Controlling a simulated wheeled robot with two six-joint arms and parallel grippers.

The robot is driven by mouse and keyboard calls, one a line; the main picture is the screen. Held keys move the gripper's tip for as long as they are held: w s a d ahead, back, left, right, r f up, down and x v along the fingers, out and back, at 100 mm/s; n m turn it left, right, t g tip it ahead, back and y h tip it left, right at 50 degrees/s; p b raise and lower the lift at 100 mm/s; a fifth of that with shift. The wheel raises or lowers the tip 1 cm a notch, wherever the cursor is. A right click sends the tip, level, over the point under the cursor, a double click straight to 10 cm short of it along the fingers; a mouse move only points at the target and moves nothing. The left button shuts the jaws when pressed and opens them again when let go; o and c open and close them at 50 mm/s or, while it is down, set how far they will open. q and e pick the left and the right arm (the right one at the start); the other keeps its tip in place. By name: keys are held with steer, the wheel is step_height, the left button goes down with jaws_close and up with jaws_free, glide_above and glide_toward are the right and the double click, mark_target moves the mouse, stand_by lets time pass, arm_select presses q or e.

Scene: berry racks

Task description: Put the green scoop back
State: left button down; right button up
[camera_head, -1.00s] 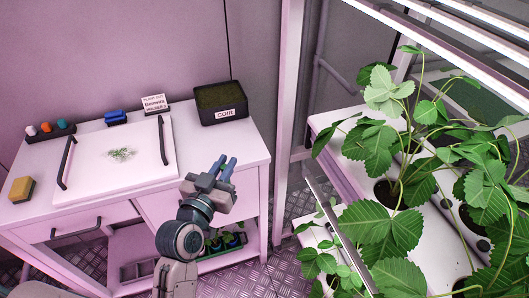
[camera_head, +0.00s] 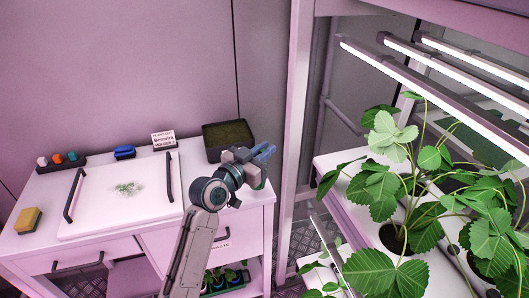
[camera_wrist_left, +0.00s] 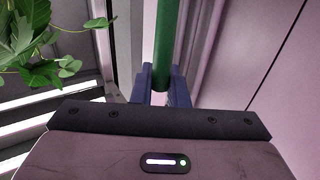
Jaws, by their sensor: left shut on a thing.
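My left gripper (camera_head: 264,152) is raised over the right end of the white cabinet, in front of the dark planter box. In the left wrist view my left gripper (camera_wrist_left: 162,88) has its two blue fingers shut on the green scoop (camera_wrist_left: 165,45). Only a straight green length of the scoop shows there, running up out of the picture; its other end is out of view. In the head view the scoop is mostly hidden by the gripper. The dark planter box (camera_head: 209,143) holds brown-green fill. My right gripper is not in view.
On the cabinet top (camera_head: 50,200) are a white handled tray (camera_head: 90,215) with green bits, a yellow sponge (camera_head: 28,220), a blue block (camera_head: 124,152) and a small sign (camera_head: 163,139). The rack post (camera_head: 299,110) and strawberry plants (camera_head: 400,190) stand close on the right.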

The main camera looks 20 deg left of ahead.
arm_select(q)
steer(key=f, duration=0.1)
steer(key=w+f+p, duration=0.1)
steer(key=w+f, duration=0.1)
steer(key=shift+a, duration=0.25)
steer(key=shift+f, duration=0.35)
steer(key=shift+f, duration=0.2)
steer(key=c, duration=1.4)
jaws_free()
steer(key=shift+c, duration=0.2)
